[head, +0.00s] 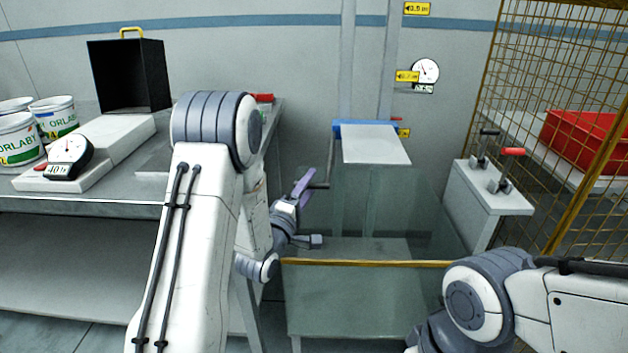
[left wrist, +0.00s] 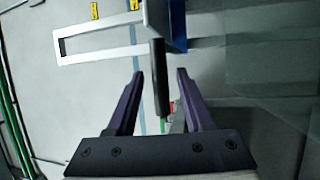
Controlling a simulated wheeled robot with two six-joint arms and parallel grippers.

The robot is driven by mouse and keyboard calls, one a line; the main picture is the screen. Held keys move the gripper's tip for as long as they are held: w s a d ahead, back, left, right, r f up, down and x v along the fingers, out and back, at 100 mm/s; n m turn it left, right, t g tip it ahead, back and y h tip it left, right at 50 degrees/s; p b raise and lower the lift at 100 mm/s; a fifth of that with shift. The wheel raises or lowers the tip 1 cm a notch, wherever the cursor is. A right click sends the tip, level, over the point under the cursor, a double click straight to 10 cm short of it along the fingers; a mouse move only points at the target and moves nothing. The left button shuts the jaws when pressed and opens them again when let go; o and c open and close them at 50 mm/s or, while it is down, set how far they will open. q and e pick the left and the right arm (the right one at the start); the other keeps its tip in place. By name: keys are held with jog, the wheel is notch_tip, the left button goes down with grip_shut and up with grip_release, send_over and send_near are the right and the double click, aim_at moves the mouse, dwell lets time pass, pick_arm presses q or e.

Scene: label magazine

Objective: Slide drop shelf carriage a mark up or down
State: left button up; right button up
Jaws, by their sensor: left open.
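The drop shelf carriage (head: 376,148) is a pale plate with a blue back edge, on upright rails against the wall. Its blue side shows at the top of the left wrist view (left wrist: 178,28). Yellow height marks sit beside the rails; the lowest (head: 403,133) is near the carriage, with another (head: 407,76) above. A dark handle (head: 330,165) stands at the carriage's left. My left gripper (head: 305,187), with purple fingers, is open at this handle. In the left wrist view the handle (left wrist: 158,80) lies between the fingers, with gaps on both sides. My right gripper is out of view.
Clear panels (head: 345,300) with a yellow top edge stand in front below the carriage. A bench (head: 100,196) with tubs, a scale and a black box is left. A pedestal with levers (head: 490,195) and a mesh fence (head: 540,85) are right.

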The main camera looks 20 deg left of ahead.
pick_arm(q)
jog(key=shift+x, duration=1.7)
grip_shut()
jog(key=shift+f, duration=0.15)
